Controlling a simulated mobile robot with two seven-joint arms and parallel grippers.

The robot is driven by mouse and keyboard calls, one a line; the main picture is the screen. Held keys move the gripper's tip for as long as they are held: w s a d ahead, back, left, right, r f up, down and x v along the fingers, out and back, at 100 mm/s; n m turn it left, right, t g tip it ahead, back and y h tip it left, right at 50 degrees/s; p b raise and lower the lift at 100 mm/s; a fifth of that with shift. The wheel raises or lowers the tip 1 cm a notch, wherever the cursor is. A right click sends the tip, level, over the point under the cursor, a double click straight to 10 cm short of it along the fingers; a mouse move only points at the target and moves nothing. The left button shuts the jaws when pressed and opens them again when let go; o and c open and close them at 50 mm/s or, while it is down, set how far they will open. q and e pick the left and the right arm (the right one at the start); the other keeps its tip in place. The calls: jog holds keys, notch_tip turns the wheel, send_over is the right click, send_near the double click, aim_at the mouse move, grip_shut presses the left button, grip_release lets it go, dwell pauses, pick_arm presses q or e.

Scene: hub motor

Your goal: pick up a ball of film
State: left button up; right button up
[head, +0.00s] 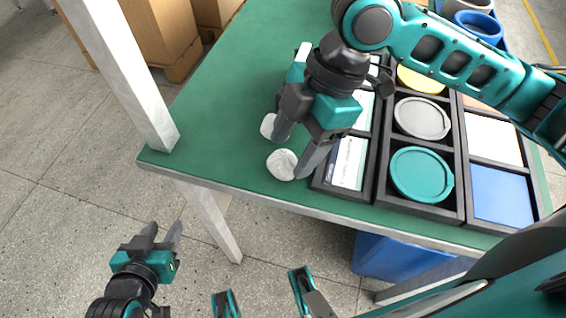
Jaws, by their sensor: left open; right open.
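Two crumpled whitish balls of film lie on the green table (215,130) near its front left part. The nearer ball (281,165) is close to the front edge; the farther ball (267,126) is partly hidden by a finger of my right gripper. My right gripper (289,158) is open and points down at the table. Its fingertips are close to the two balls, with the nearer ball beside the gap between them. I cannot tell whether they touch. My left gripper (163,229) is open and empty, off the table above the floor at the lower left.
A black divided tray (378,170) stands right of the balls, holding round lids, cards and flat pieces. A white post (125,75) rises at the table's left corner. Cardboard boxes (160,35) stand behind. A blue bin (395,257) is under the table. The table's left part is clear.

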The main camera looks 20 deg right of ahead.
aim_at(289, 154)
jog(key=shift+b+x, duration=0.3)
jog(key=shift+x, duration=1.3)
jog(key=shift+c, duration=0.3)
jog(key=c, duration=0.7)
